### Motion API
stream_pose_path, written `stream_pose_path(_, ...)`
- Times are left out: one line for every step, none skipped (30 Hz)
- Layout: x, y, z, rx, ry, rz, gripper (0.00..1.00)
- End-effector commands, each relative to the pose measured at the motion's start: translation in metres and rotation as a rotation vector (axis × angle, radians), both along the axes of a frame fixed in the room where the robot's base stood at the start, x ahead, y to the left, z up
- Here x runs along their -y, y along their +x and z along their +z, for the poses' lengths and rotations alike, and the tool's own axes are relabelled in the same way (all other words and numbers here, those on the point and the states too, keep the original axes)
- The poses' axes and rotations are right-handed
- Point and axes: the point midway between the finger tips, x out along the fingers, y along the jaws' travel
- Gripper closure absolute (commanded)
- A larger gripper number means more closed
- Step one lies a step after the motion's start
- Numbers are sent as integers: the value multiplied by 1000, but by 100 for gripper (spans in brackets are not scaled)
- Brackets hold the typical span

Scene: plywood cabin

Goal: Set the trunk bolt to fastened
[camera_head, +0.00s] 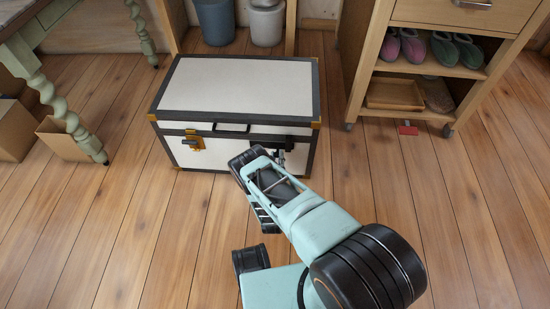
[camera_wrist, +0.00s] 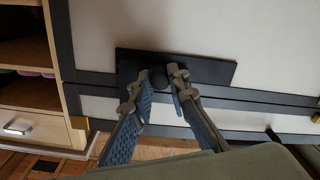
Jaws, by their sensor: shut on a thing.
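The trunk (camera_head: 238,88) is white with black edging and brass corners, and stands on the plank floor with its lid down. Its front also fills much of the wrist view (camera_wrist: 190,25). The trunk bolt (camera_wrist: 215,70) shows there as a dark plate across the lid seam, with a round dark knob (camera_wrist: 158,75). My gripper (camera_wrist: 157,90) has one finger on each side of the knob and is shut on it. In the head view my gripper (camera_head: 283,158) is at the right of the trunk's front and hides most of the bolt.
A brass latch (camera_head: 193,142) and a black handle (camera_head: 231,127) are on the trunk's front. A wooden shelf unit with slippers (camera_head: 412,46) stands at the right. A green table leg (camera_head: 60,105) and cardboard boxes are at the left. The floor in front is clear.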

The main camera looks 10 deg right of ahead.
Motion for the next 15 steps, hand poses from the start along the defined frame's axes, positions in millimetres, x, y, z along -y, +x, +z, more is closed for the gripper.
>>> stream_pose_path(5, -1, 0, 0, -4, -9, 100)
stream_pose_path(6, -1, 0, 0, -4, -10, 100)
stream_pose_path(6, -1, 0, -1, -4, -12, 100)
stream_pose_path(6, -1, 0, -1, -5, -12, 100)
stream_pose_path(7, -1, 0, 0, -5, -13, 100)
stream_pose_path(7, -1, 0, 0, -5, -14, 100)
stream_pose_path(7, -1, 0, -1, -5, -14, 100)
stream_pose_path(7, -1, 0, -1, -6, -15, 81)
stream_pose_path(7, -1, 0, -1, -6, -15, 77)
stream_pose_path(7, -1, 0, -1, -6, -15, 74)
stream_pose_path(7, -1, 0, -1, -6, -14, 70)
stream_pose_path(7, -1, 0, -1, -5, -14, 67)
stream_pose_path(6, -1, 0, -1, -5, -13, 67)
stream_pose_path(6, -1, 0, -1, -5, -12, 67)
stream_pose_path(6, -1, 0, -1, -4, -12, 67)
